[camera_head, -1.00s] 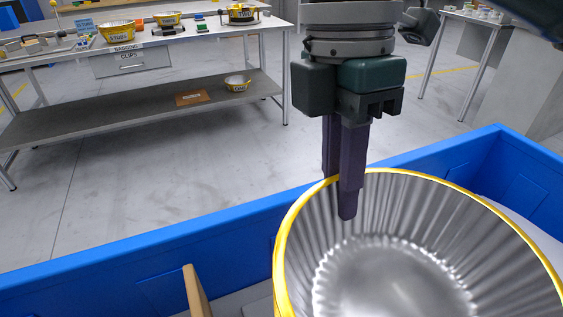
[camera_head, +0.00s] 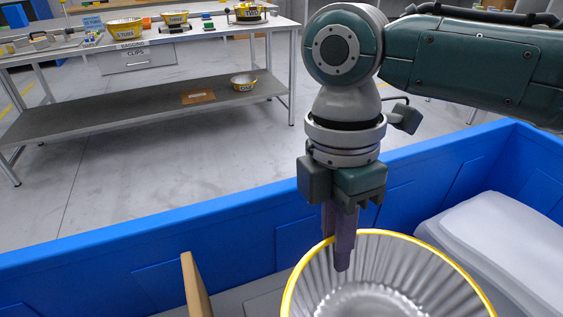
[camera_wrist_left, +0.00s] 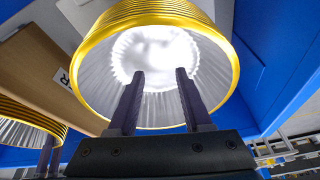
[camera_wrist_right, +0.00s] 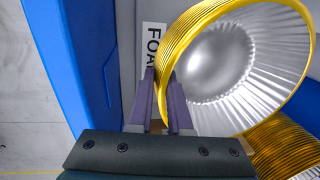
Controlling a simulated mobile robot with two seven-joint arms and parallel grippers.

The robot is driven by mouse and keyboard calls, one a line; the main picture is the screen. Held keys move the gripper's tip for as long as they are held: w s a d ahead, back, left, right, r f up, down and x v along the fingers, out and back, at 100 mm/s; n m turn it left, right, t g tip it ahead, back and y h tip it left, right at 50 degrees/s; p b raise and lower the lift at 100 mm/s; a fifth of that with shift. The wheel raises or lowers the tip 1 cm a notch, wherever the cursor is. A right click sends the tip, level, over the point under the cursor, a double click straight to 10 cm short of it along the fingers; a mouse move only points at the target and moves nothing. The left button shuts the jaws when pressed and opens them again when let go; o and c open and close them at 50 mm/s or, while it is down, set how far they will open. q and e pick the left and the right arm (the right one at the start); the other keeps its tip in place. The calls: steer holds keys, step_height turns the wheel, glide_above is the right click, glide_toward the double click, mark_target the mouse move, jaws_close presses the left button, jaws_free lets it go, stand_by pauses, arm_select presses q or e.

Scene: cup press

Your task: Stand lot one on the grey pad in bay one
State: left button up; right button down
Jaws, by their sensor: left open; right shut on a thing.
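A foil cup piece (camera_head: 385,270) with a gold rim and fluted silver inside shows low in the head view, inside the blue crate's outline. My right gripper (camera_head: 342,262) is shut on its rim; the right wrist view shows the fingers (camera_wrist_right: 163,100) across the cup wall (camera_wrist_right: 235,60). My left gripper is outside the head view; in the left wrist view its fingers (camera_wrist_left: 157,85) are apart, in front of a gold-rimmed cup (camera_wrist_left: 155,55) whose mouth faces them. I cannot tell whether they touch it. Which lot this is cannot be read. The grey pad and bay one cannot be made out.
The blue crate wall (camera_head: 150,250) runs across the front, with a brown board (camera_head: 196,285) inside and a pale bag-like shape (camera_head: 495,245) at right. A second gold cup (camera_wrist_right: 285,148) lies close by. A bench (camera_head: 130,60) with labelled cups stands behind, beyond clear floor.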

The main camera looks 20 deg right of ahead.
steer(key=c, duration=0.8)
jaws_free()
steer(key=shift+c, duration=0.2)
arm_select(q)
steer(key=shift+a, duration=0.1)
step_height(320, 180, up, 3)
steer(key=p, duration=0.2)
steer(key=shift+f+p, duration=0.2)
steer(key=shift+p, duration=0.15)
arm_select(e)
step_height(320, 180, up, 12)
steer(key=w, duration=0.1)
steer(key=shift+w, duration=0.4)
steer(key=shift+a, duration=0.1)
